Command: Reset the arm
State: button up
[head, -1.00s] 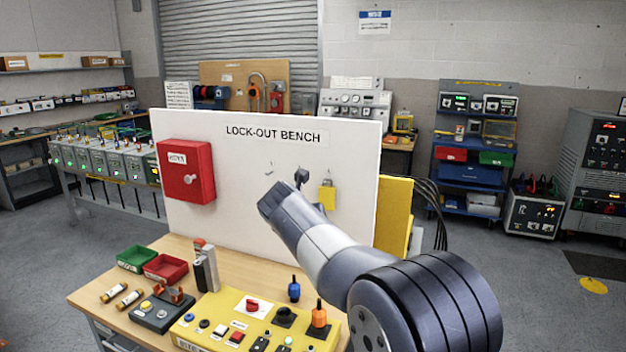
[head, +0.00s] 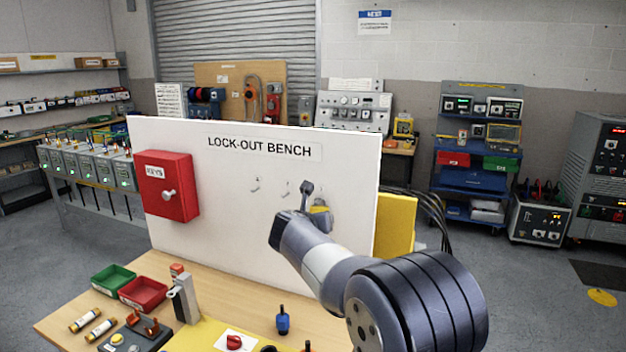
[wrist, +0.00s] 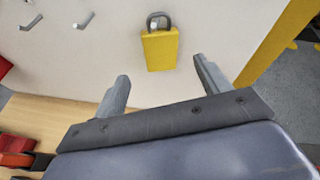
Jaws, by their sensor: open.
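My gripper (wrist: 160,92) is open and empty in the wrist view, its two fingers spread apart. A yellow padlock (wrist: 160,50) hangs by its grey shackle on the white lock-out board, beyond the fingertips and apart from them. In the head view my arm reaches from the lower right toward the board, and the yellow padlock (head: 321,221) shows only partly behind my wrist.
The white board (head: 215,230) carries a red key box (head: 167,187) and bare hooks (head: 257,184). On the bench stand green (head: 113,279) and red (head: 143,293) bins, a yellow panel (head: 195,338) and a blue plug (head: 282,320). A yellow panel (head: 397,225) stands right of the board.

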jog(key=w+d+f+p, duration=0.1)
jog(key=w+d+p, duration=0.1)
jog(key=w, duration=0.4)
jog(key=v, duration=0.1)
jog(key=b+v, duration=0.1)
jog(key=v, duration=0.1)
jog(key=f+b+v, duration=0.1)
jog(key=shift+s+a+r, duration=0.15)
jog(key=shift+s+a, duration=0.15)
jog(key=shift+s, duration=0.1)
